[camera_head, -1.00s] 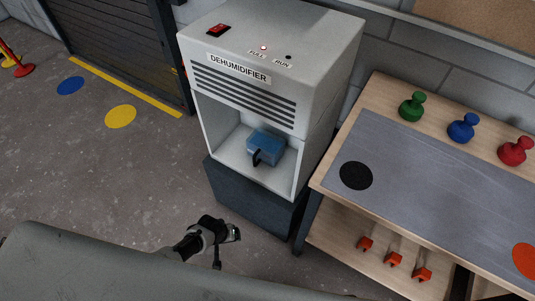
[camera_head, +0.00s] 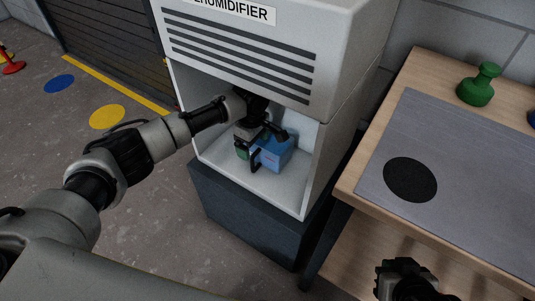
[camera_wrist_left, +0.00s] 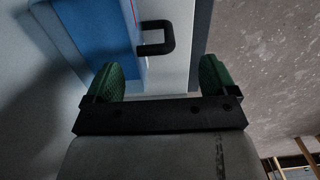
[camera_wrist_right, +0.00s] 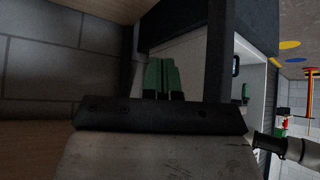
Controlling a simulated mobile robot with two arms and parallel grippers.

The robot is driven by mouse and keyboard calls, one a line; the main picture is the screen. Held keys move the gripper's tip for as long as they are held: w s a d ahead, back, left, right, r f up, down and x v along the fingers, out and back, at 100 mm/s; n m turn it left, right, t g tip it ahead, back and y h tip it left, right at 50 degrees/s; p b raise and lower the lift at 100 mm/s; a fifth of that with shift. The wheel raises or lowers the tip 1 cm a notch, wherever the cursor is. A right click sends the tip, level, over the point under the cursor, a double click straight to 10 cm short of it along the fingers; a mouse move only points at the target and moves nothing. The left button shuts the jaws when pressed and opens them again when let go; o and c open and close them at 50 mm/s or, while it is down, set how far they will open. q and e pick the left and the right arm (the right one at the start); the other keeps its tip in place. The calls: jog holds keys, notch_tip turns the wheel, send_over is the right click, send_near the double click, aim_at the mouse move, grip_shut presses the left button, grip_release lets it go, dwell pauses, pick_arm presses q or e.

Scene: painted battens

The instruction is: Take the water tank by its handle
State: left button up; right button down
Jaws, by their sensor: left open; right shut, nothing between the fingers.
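The blue water tank (camera_head: 276,153) sits in the open bay of the white dehumidifier (camera_head: 240,50). Its black handle (camera_head: 255,160) faces the front; in the left wrist view the handle (camera_wrist_left: 157,38) stands out from the blue tank (camera_wrist_left: 95,38). My left gripper (camera_head: 258,140) reaches into the bay at the tank's handle side. In the left wrist view its green-padded fingers (camera_wrist_left: 160,78) are open, with the handle ahead of the gap and nothing between them. My right gripper (camera_head: 405,278) is shut and empty by the workbench's front; its green pads (camera_wrist_right: 162,76) meet in the right wrist view.
The dehumidifier stands on a dark plinth (camera_head: 247,212). A workbench (camera_head: 345,182) stands to its right, with a grey mat (camera_head: 465,165), a black disc (camera_head: 410,180) and a green knobbed piece (camera_head: 479,85). The floor at left is open, with blue and yellow spots.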

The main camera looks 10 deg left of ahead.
aim_at(256, 151)
pick_arm(q)
jog(key=shift+f+b, duration=0.35)
jog(key=shift+f, duration=0.7)
jog(key=f, duration=0.1)
jog(key=f+b, duration=0.1)
jog(key=f, duration=0.1)
jog(key=f+b, duration=0.1)
jog(key=shift+w+d+f, duration=0.15)
jog(key=shift+w+d, duration=0.1)
jog(key=shift+f+b, duration=0.15)
jog(key=shift+b, duration=0.15)
jog(key=c, duration=1.5)
jog(key=shift+w, duration=0.1)
grip_shut()
pick_arm(e)
jog(key=w+a+r+t+y, duration=0.2)
jog(key=w+a+r+t, duration=0.1)
jog(key=w+r+t, duration=0.4)
notch_tip(256, 151, up, 2)
jog(key=t, duration=0.2)
jog(key=shift+a+n+t+y, duration=0.3)
jog(key=shift+y, duration=0.1)
